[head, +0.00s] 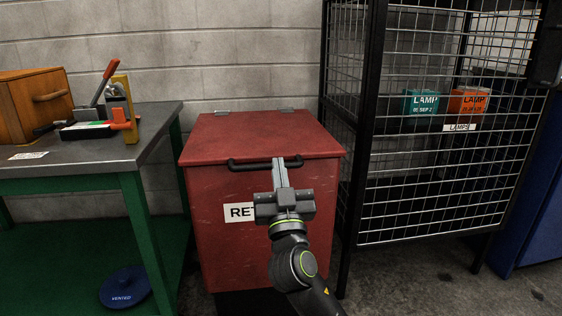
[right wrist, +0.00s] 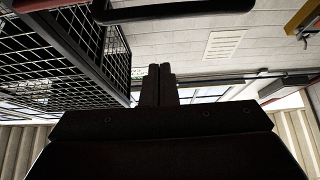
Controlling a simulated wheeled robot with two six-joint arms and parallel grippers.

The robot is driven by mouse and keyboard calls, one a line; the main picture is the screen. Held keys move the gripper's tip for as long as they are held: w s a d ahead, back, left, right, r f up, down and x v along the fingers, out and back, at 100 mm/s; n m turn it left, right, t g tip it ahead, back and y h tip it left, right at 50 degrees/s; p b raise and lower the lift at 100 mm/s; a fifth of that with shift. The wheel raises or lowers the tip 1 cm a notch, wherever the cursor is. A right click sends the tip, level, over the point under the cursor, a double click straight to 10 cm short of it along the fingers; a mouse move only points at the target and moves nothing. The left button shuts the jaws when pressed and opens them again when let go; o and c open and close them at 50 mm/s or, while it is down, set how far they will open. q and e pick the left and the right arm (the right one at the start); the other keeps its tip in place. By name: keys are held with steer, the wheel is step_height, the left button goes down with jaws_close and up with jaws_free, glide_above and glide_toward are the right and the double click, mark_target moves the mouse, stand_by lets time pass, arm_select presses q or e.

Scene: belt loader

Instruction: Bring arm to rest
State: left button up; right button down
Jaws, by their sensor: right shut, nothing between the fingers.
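My right gripper (head: 279,160) is in front of the red bin (head: 225,245), with its fingertips near the right part of the black handle (head: 247,165). Its fingers are together and hold nothing. In the right wrist view the shut fingers (right wrist: 158,72) point up, and a dark bar crosses the top of the picture. I cannot tell whether the fingertips touch the handle. The bin's lid (head: 260,137) is down. My gripper and forearm hide part of the bin's front and its white label (head: 238,212). My left gripper does not show.
A metal-topped bench (head: 95,155) at left carries a wooden box (head: 35,98) and a clamp-like tool (head: 118,108). A mesh cage (head: 440,190) at right holds lamp boxes (head: 468,101). A blue disc (head: 125,287) lies low at left. Open floor lies front right.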

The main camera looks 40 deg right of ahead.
steer(key=v, duration=0.6)
steer(key=shift+s+a, duration=0.25)
steer(key=shift+s, duration=0.05)
